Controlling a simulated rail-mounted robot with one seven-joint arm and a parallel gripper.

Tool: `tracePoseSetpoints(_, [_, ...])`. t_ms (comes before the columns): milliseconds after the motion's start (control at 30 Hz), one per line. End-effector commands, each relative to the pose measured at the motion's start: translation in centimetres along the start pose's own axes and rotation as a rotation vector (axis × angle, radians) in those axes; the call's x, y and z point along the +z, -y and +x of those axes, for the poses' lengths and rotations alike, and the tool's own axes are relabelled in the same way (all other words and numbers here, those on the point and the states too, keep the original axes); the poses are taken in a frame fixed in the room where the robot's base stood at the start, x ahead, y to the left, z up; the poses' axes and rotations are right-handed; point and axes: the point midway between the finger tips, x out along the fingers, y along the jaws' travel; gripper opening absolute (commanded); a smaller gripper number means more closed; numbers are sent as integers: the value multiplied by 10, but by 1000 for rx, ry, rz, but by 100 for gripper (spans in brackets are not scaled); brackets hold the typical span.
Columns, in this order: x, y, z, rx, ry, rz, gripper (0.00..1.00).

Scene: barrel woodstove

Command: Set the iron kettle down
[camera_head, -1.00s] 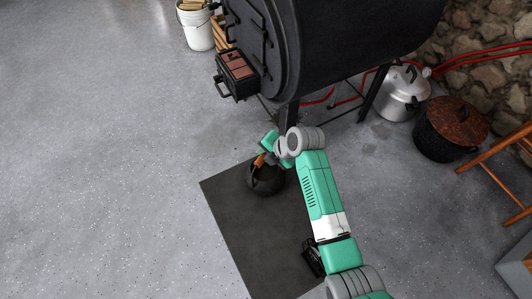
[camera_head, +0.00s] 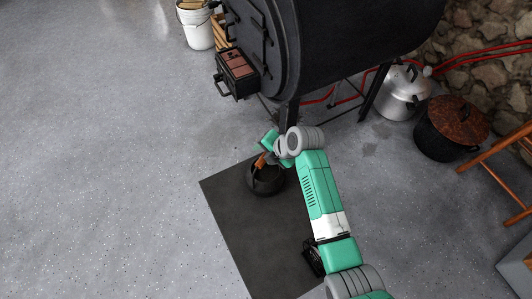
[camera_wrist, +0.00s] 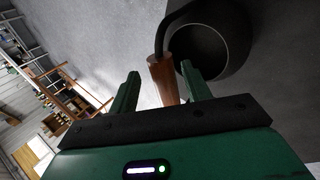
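The iron kettle (camera_head: 268,183) is round and dark, with a wooden grip (camera_head: 260,160) on its handle. In the head view it appears to rest upright on the dark mat (camera_head: 262,240), near the mat's far end. The wrist view shows the kettle's dark rim and body (camera_wrist: 235,50) at the upper right. My gripper (camera_wrist: 160,70) has its fingers apart, with the wooden grip between them, nearer the right finger. A gap shows beside the left finger. In the head view my gripper (camera_head: 268,148) is just above the kettle, partly hidden by my wrist.
The black barrel stove (camera_head: 340,35) stands on legs just beyond the mat. A metal pot (camera_head: 403,95) and a rusty-lidded black pot (camera_head: 450,130) are at the right. A white bucket (camera_head: 198,32) stands at the back. The floor at the left is clear.

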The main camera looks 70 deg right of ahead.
Motion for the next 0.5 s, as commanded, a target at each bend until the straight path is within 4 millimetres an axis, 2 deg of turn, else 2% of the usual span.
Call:
tracePoseSetpoints(267, [-1, 2, -2, -5, -3, 2, 48])
tracePoseSetpoints(500, [0, -1, -52, -2, 0, 3, 48])
